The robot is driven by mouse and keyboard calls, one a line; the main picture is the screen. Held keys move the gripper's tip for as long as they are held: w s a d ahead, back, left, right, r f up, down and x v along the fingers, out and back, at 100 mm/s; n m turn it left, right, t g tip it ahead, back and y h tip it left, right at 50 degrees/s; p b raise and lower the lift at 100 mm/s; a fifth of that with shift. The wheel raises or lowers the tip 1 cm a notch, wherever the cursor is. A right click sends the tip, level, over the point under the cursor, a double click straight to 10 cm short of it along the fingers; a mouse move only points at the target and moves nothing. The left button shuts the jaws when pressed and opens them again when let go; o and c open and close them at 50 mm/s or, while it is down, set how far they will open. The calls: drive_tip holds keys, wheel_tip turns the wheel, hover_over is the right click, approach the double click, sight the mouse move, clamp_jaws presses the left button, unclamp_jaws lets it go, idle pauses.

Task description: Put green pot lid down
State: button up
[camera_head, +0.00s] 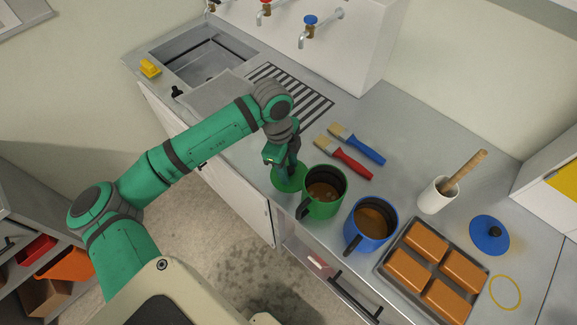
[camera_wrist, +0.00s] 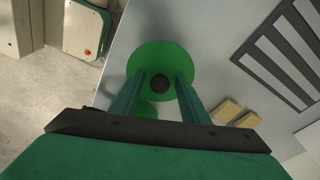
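The green pot lid (camera_head: 287,184) is a flat disc near the front edge of the grey counter, left of the green pot. It appears to lie flat on the counter. In the wrist view the lid (camera_wrist: 160,57) shows its black knob (camera_wrist: 160,84) between my fingers. My gripper (camera_head: 290,165) points down over the lid. In the wrist view my gripper (camera_wrist: 161,76) has its fingers spread on either side of the knob, with green lid visible between knob and fingers. The green pot (camera_head: 323,207) stands uncovered, with brown contents.
Right of the green pot stand a blue pot (camera_head: 357,240) and a tray (camera_head: 384,265) of brown blocks. Red (camera_head: 350,163) and blue (camera_head: 365,150) brushes lie behind the pots. A blue lid (camera_head: 480,228) and white cup (camera_head: 432,200) are farther right. The sink (camera_head: 190,62) is back left.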

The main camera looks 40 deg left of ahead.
wheel_tip(320, 180, up, 12)
drive_tip(key=a, duration=0.1)
drive_tip(key=shift+s+a, duration=0.25)
drive_tip(key=shift+a, duration=0.1)
idle(0.5)
